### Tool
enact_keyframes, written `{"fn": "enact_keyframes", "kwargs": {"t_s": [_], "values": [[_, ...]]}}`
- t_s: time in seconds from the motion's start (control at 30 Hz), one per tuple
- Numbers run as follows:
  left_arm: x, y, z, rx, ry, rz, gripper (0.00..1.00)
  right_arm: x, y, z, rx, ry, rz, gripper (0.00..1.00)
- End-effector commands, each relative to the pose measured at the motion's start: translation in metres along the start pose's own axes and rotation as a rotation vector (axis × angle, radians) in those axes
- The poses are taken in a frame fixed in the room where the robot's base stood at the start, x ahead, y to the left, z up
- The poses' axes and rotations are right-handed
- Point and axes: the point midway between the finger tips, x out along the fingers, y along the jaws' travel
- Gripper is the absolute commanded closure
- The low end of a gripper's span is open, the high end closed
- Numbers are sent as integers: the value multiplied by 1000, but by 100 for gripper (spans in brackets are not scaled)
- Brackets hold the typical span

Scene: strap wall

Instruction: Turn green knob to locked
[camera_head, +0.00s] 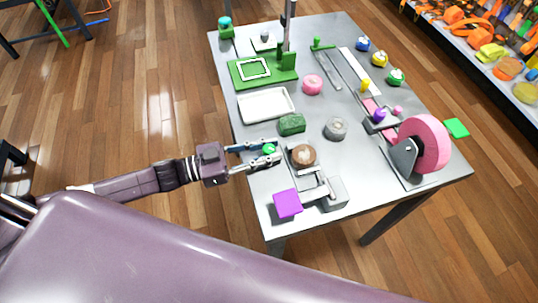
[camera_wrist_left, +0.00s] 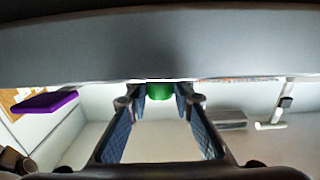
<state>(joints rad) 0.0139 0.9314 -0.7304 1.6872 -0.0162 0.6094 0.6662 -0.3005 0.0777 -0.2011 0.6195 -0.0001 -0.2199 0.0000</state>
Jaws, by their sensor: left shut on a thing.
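The green knob (camera_head: 269,149) is a small round green piece near the left edge of the grey table, beside a brown round piece. My left gripper (camera_head: 272,154) reaches in from the left, with its two fingers on either side of the knob, shut on it. In the left wrist view the green knob (camera_wrist_left: 160,91) shows between the fingertips (camera_wrist_left: 160,100), partly cut off above by a grey surface. Any lock marking is too small to tell. My right gripper is not in view.
On the grey table (camera_head: 440,180), a brown round piece (camera_head: 304,154) and a purple block (camera_head: 287,204) are close to my left gripper. A dark green block (camera_head: 292,123) and white tray (camera_head: 266,104) lie beyond. A pink wheel (camera_head: 425,143) stands at the right.

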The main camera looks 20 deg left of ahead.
Motion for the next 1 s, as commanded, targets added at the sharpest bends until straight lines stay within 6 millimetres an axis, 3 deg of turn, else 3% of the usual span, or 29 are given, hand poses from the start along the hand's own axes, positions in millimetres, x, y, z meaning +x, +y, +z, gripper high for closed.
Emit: {"fn": "enact_keyframes", "kwargs": {"t_s": [0.03, 0.4, 0.7, 1.0], "values": [[0, -4, 6, 13, -2, 44, 100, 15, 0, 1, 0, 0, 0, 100], [1, -3, 4, 7, 1, 343, 100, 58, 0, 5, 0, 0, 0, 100], [1, -1, 2, 4, 1, 483, 100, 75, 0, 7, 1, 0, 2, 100], [1, 0, 0, 1, 2, 525, 100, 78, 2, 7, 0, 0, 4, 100]]}}
